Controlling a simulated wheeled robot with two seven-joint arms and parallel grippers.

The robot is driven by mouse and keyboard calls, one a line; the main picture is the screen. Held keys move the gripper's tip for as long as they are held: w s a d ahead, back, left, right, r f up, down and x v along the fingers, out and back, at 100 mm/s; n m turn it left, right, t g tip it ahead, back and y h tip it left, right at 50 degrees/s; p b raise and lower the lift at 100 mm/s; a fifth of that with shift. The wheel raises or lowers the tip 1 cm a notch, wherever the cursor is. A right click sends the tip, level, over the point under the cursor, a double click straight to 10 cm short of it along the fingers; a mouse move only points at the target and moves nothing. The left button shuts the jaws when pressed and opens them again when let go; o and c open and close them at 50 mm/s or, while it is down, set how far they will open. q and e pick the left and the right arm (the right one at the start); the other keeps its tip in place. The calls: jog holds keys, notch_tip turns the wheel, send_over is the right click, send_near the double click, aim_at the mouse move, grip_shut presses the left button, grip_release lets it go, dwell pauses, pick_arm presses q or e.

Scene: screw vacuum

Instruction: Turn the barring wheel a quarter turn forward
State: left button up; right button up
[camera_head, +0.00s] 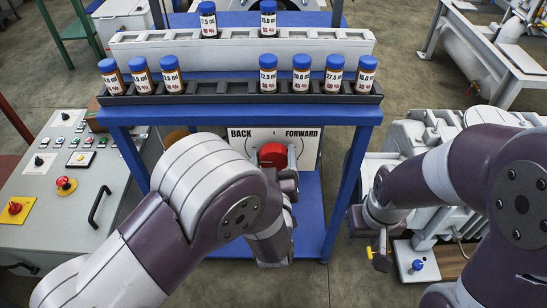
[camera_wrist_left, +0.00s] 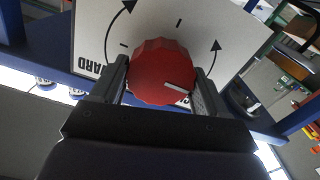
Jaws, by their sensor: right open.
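The red barring wheel (camera_head: 273,155) sits on a white panel (camera_head: 240,134) marked BACK on the left and FORWARD on the right, under the blue table. In the left wrist view the wheel (camera_wrist_left: 160,72) is faceted, with a pale pointer bar toward its lower right. My left gripper (camera_wrist_left: 162,82) has one finger on each side of the wheel, very close to its rim; I cannot tell whether both fingers press on it. In the head view my left arm hides part of the wheel and panel. My right gripper (camera_head: 379,256) is open, low at the right.
A black rack (camera_head: 215,99) of blue-capped bottles stands on the blue table (camera_head: 150,112) above the wheel. A control console (camera_head: 70,180) with buttons is at the left. Grey machinery (camera_head: 430,150) is at the right, beside my right arm. Blue table legs flank the panel.

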pick_arm(q)
jog(key=shift+r+m+p, duration=0.2)
jog(key=shift+m+p, duration=1.1)
jog(key=shift+p, duration=0.1)
jog(key=m+p, duration=0.5)
jog(key=m, duration=0.1)
jog(key=shift+d, duration=0.2)
jog(key=m+p, duration=0.3)
jog(key=m, duration=0.2)
jog(key=shift+f+m+p, duration=0.2)
jog(key=shift+m+p, duration=0.1)
jog(key=shift+p, duration=0.1)
jog(key=shift+d+f+m+p, duration=0.15)
jog(key=shift+m+p, duration=0.7)
jog(key=shift+m, duration=0.65)
jog(key=shift+f, duration=0.1)
jog(key=o, duration=1)
jog(key=shift+c, duration=0.2)
